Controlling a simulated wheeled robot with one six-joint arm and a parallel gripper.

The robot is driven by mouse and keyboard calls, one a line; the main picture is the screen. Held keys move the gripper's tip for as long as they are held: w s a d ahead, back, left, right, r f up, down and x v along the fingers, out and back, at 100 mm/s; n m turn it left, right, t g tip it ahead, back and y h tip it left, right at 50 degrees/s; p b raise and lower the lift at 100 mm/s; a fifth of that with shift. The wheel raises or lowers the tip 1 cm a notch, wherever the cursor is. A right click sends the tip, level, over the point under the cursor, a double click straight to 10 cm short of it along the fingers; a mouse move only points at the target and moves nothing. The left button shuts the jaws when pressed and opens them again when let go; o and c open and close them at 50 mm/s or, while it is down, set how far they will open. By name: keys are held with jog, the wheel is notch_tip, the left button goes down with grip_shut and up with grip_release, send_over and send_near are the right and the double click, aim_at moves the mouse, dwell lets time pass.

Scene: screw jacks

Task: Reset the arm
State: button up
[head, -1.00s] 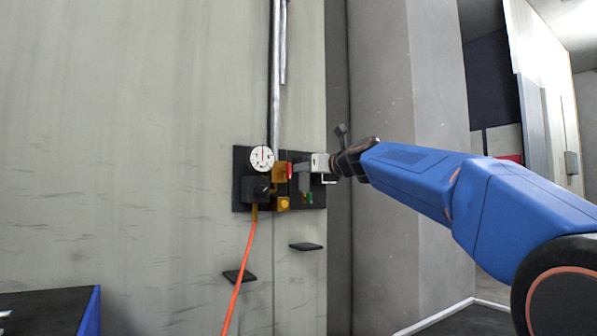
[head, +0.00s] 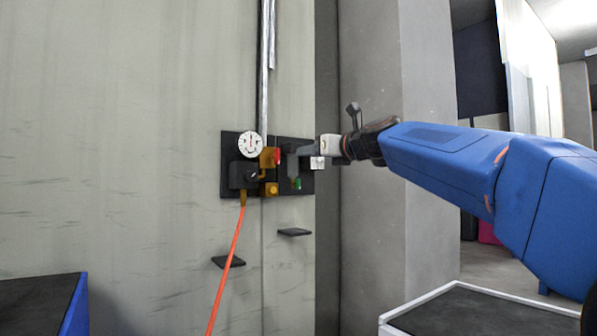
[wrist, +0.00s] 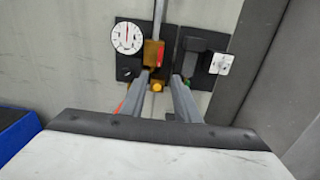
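My gripper (head: 288,149) is at the end of my blue arm, in front of the right part of a dark wall panel. In the wrist view its two grey fingers (wrist: 160,77) stand apart with nothing held between them. Past the fingertips the panel carries a round white gauge (head: 250,144), a yellow fitting with a red part (head: 269,158), and a yellow knob (wrist: 157,86). A dark grey box (wrist: 197,67) and a small white plate (wrist: 221,63) sit to the right. Whether a finger touches the panel cannot be told.
An orange hose (head: 228,265) hangs from the panel. Two small dark ledges (head: 228,262) stick out below it. A blue-edged dark table (head: 35,300) is at the lower left, a white-rimmed dark surface (head: 470,312) at the lower right. A grey pillar (head: 375,220) stands right of the wall.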

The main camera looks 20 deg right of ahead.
jog(key=s+a+f+n+g+h, duration=0.1)
jog(key=s+f+n+g, duration=0.1)
jog(key=s+f+n, duration=0.6)
jog(key=s+a+f+n+g, duration=0.2)
jog(key=s+f+n+g, duration=0.1)
jog(key=f, duration=0.9)
jog(key=s+a+f+n+g+h, duration=0.1)
jog(key=s+f+n+g, duration=0.1)
jog(key=s+f+n, duration=0.55)
jog(key=s+d+f+n+g+h, duration=0.1)
jog(key=s+f+n, duration=0.3)
jog(key=s+f, duration=0.3)
jog(key=s+d+f+n+g+h, duration=0.1)
jog(key=s+f+n, duration=0.4)
jog(key=f, duration=0.8)
jog(key=s+d+f+n+g+h, duration=0.1)
jog(key=s+d+f+n+g, duration=0.2)
jog(key=s+f, duration=0.6)
jog(key=shift+s+d+f+n+h, duration=0.15)
jog(key=shift+d+f+n+h, duration=0.15)
jog(key=shift+f+n, duration=0.55)
